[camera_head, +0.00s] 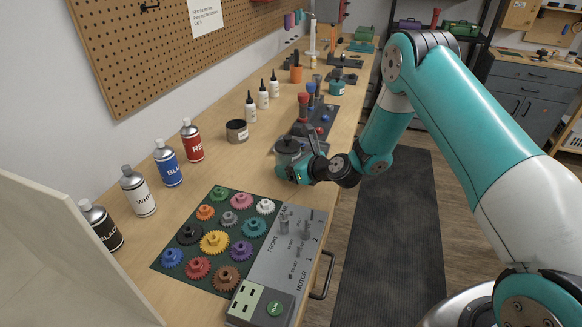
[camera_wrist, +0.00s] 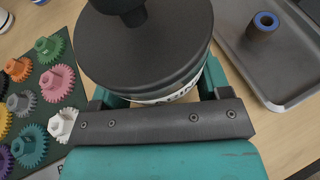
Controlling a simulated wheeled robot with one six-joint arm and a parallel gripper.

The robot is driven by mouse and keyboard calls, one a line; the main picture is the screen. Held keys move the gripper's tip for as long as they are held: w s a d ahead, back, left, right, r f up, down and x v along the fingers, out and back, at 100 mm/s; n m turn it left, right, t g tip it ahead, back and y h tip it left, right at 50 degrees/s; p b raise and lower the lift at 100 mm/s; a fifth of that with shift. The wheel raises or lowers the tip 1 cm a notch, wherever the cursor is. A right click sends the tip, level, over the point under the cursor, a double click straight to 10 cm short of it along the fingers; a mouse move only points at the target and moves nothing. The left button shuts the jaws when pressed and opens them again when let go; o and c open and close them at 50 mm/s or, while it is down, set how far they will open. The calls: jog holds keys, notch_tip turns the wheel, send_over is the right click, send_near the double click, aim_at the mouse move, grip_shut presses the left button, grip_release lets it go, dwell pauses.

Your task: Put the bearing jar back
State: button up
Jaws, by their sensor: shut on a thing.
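The jar (camera_wrist: 147,50) fills the top middle of the wrist view. It has a wide dark grey lid with a black knob, and a strip of pale label shows below the rim. In the head view the jar (camera_head: 288,146) is partly hidden by my gripper (camera_head: 294,168). My gripper is shut on the jar, with a teal finger on each side of it in the wrist view (camera_wrist: 155,92). The jar looks upright. I cannot tell whether it touches the bench.
A green mat (camera_head: 190,219) with several coloured gears lies in front, beside a grey motor panel (camera_head: 290,250). Spray cans (camera_head: 167,165) and an open tin (camera_head: 237,131) stand along the wall. A grey tray (camera_wrist: 285,85) holds a blue-topped cylinder (camera_wrist: 265,23).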

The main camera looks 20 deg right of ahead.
jog(key=shift+f, duration=0.45)
jog(key=shift+f, duration=0.1)
jog(key=o, duration=1)
jog(key=shift+o, duration=0.2)
